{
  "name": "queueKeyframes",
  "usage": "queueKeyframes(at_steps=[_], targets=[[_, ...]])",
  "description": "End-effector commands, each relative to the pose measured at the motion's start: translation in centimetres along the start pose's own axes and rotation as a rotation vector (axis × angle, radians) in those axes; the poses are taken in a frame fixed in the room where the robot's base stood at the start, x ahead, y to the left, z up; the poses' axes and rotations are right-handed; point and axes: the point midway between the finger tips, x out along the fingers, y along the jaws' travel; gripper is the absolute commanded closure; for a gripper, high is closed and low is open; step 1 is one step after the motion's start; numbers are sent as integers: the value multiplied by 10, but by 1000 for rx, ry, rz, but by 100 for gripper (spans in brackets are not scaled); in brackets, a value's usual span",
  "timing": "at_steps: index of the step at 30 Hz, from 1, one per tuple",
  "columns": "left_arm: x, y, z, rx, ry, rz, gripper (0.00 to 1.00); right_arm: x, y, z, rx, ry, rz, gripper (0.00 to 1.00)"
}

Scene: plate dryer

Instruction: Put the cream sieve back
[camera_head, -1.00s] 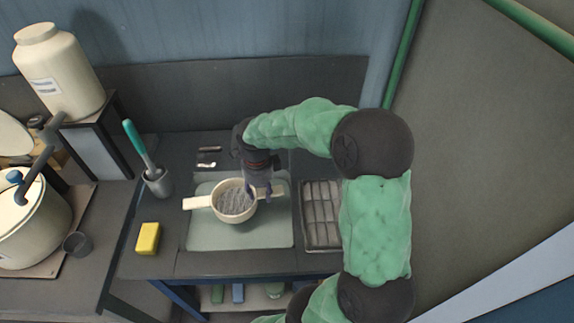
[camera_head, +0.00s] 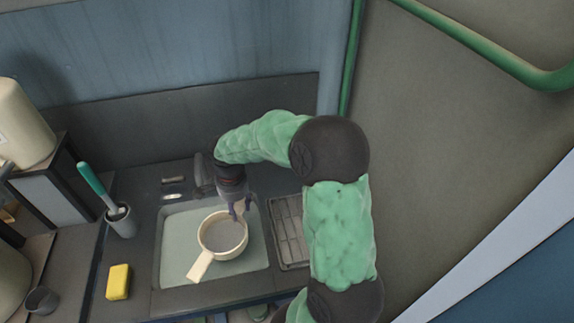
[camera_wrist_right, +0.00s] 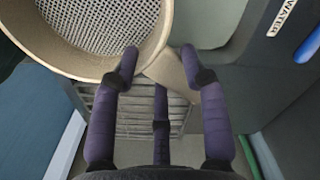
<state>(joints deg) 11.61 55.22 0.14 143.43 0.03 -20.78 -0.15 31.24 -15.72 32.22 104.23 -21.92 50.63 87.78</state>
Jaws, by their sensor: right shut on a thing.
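The cream sieve (camera_head: 212,248) is a round cream cup with a grey mesh bottom and a long flat handle pointing to the lower left. It is over the pale green-grey basin (camera_head: 180,228) in the head view; its exact height is unclear. My right gripper (camera_head: 241,208) is at its upper right edge. In the wrist view, the sieve's rim and mesh (camera_wrist_right: 105,25) fill the upper left. My left gripper is not in view.
A slatted grey rack (camera_head: 291,235) lies right of the basin, partly behind my right arm. A grey cup with a teal-handled brush (camera_head: 120,222) and a yellow sponge (camera_head: 118,282) stand to the left. A cream canister (camera_head: 22,125) is at the far left.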

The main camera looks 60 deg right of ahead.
Motion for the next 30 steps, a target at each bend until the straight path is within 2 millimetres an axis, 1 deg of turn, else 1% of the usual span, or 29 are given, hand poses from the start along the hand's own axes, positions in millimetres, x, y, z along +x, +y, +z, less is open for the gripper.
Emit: queueKeyframes(at_steps=[30], targets=[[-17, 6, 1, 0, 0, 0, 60, -20, 9, -38, -941, -1, -1, 100]])
